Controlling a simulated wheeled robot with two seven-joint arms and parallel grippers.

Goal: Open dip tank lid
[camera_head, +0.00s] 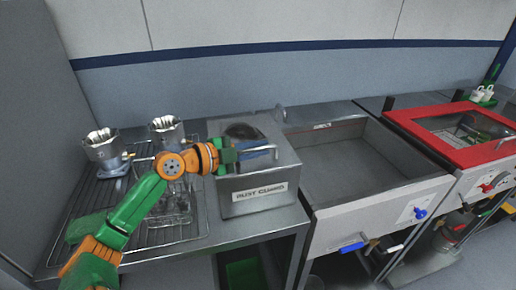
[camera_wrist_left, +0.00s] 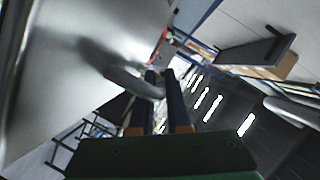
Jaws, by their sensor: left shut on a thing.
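The dip tank (camera_head: 232,192) is a grey metal box labelled "RUST GUARD" on the bench, left of the sink. Its lid (camera_head: 278,136) is a plain metal panel on top; it looks down, but I cannot tell whether it is slightly raised. My left gripper (camera_head: 268,151) reaches over the tank from the left. In the left wrist view, its dark fingers (camera_wrist_left: 164,88) are shut on the lid's curved metal handle (camera_wrist_left: 128,84), beside the grey lid surface (camera_wrist_left: 85,60). My own gripper hides part of the lid in the head view. My right gripper is not in view.
Two metal housings (camera_head: 104,150) (camera_head: 166,131) stand on a wire rack (camera_head: 150,238) at left, beside my arm. An open sink basin (camera_head: 350,165) lies right of the tank. A red-framed unit (camera_head: 440,148) stands farther right. The wall (camera_head: 250,80) runs behind.

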